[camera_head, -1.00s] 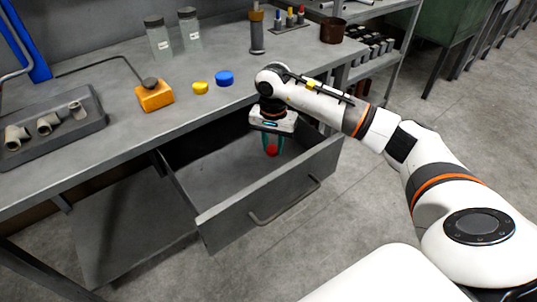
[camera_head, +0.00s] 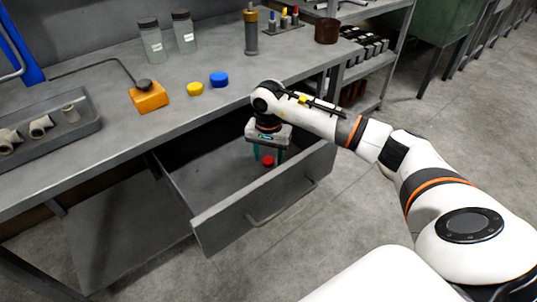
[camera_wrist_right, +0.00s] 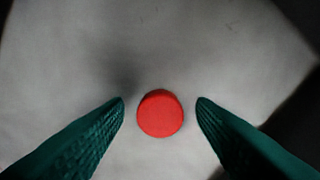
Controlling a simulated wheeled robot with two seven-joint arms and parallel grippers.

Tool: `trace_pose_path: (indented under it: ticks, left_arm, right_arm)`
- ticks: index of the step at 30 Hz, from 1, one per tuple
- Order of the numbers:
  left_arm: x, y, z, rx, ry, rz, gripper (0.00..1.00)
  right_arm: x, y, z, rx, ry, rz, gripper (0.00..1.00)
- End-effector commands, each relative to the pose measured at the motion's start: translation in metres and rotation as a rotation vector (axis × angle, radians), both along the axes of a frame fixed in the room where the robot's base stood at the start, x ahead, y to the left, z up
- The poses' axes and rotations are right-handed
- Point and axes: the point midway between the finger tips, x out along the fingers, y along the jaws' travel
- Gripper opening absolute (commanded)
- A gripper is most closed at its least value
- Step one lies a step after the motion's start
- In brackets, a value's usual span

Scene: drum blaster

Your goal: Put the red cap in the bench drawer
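The red cap (camera_head: 267,160) is inside the open bench drawer (camera_head: 262,205), toward its right end. In the right wrist view the cap (camera_wrist_right: 160,113) lies on the grey drawer floor, with clear gaps to both green fingers. My right gripper (camera_head: 268,155) reaches down into the drawer with its fingers spread on either side of the cap. It is open, as the right wrist view (camera_wrist_right: 160,105) also shows. My left gripper is in neither view.
On the bench top (camera_head: 190,118) are a yellow cap (camera_head: 195,89), a blue cap (camera_head: 219,79), an orange block (camera_head: 150,97), two glass jars and a grey tray (camera_head: 60,135) of fittings. The drawer front with its handle (camera_head: 285,205) stands out over clear floor.

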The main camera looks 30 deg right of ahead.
Motion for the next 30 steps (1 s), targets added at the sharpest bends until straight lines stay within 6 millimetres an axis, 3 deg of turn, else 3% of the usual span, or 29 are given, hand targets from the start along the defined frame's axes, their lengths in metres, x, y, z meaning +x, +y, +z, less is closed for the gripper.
trace_pose_path:
  ticks: [10, 24, 30]
  left_arm:
    - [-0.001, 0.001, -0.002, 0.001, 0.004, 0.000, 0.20]
    - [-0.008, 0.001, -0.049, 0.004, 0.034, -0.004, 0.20]
    - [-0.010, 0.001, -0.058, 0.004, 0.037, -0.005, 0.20]
  right_arm:
    - [0.000, 0.000, 0.004, 0.000, 0.000, 0.000, 0.51]
    - [0.001, 0.000, 0.099, -0.001, -0.003, -0.001, 0.51]
    - [0.000, 0.000, 0.120, -0.001, -0.001, 0.000, 0.51]
